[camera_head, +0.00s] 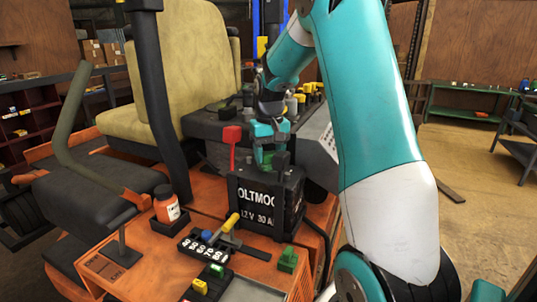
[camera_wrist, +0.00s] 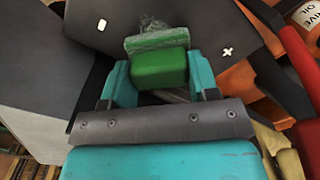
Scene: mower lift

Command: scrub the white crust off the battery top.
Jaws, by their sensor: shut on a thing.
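The black battery (camera_head: 265,208) with white lettering stands on the orange mower deck. Its dark top (camera_wrist: 192,22) fills the upper wrist view, with a plus mark at right and a minus mark at left. My gripper (camera_wrist: 160,76) is shut on a green block-shaped scrubber (camera_wrist: 160,68). The scrubber's paler green pad (camera_wrist: 157,40) is at or just above the battery top; contact is hard to tell. A thin whitish patch (camera_wrist: 152,24) shows just beyond the pad, perhaps crust. In the head view my gripper (camera_head: 268,152) points down over the battery, and the scrubber is partly hidden.
A red upright piece (camera_head: 232,140) stands close left of my gripper. An orange bottle (camera_head: 166,205) and a black rack with a yellow-handled tool (camera_head: 230,223) are in front. The tan seat (camera_head: 190,65) is behind. Open floor lies at right.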

